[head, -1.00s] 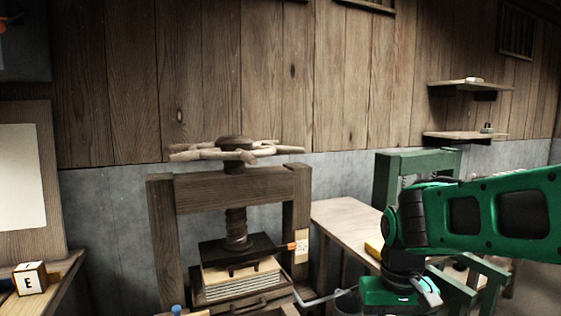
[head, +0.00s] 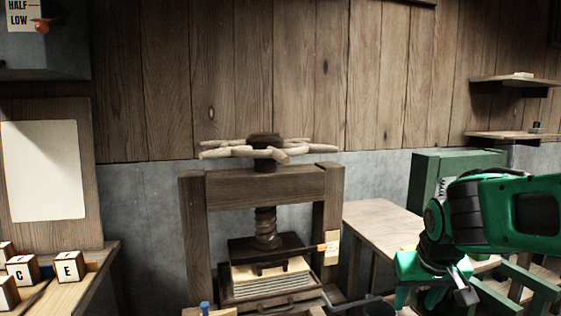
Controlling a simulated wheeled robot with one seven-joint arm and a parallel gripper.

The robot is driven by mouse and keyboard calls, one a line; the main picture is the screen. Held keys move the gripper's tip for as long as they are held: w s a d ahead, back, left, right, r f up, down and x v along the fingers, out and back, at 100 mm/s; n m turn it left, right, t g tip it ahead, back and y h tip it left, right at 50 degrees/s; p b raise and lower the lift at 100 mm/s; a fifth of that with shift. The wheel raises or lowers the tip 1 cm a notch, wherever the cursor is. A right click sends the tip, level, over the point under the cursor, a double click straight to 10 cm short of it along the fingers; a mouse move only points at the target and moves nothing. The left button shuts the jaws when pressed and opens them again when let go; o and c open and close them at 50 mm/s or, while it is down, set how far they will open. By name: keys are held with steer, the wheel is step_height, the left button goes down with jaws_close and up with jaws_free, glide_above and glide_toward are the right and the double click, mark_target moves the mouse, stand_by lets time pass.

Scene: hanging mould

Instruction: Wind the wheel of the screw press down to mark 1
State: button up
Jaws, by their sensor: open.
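The screw press (head: 262,187) stands in the middle of the head view, a dark wooden frame with a vertical screw (head: 265,228). Its wheel (head: 287,151) is a pale spoked hand wheel on top of the screw. The dark pressing plate (head: 262,250) sits just above a stack of pale boards and sheets (head: 268,276). An orange pointer (head: 325,247) meets a small pale mark plate (head: 332,247) on the right post; its marks are too small to read. My gripper (head: 438,300) is low at the right, open, apart from the press and well below the wheel.
A wooden table (head: 380,226) and a green frame (head: 428,178) stand right of the press. Lettered blocks (head: 69,265) lie on a bench at the left, below a white sheet (head: 42,170). A grey box with a red knob hangs upper left. The space around the wheel looks clear.

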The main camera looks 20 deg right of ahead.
steer(key=w+a+r+n+t, duration=0.1)
steer(key=w+r+t, duration=0.15)
steer(key=w, duration=0.35)
steer(key=w+a+r+n+t, duration=0.1)
steer(key=w+a+r+t, duration=0.1)
steer(key=w+r, duration=0.3)
steer(key=n+t+y, duration=0.2)
steer(key=n+t, duration=0.3)
steer(key=t, duration=0.4)
glide_toward(281, 157)
steer(key=w, duration=0.1)
steer(key=w+d, duration=0.1)
steer(key=w+f, duration=0.1)
steer(key=shift+d+f, duration=0.15)
steer(key=shift+d, duration=0.15)
steer(key=shift+w+a, duration=0.15)
steer(key=shift+w, duration=0.1)
steer(key=w, duration=1)
steer(key=shift+w, duration=0.15)
jaws_close()
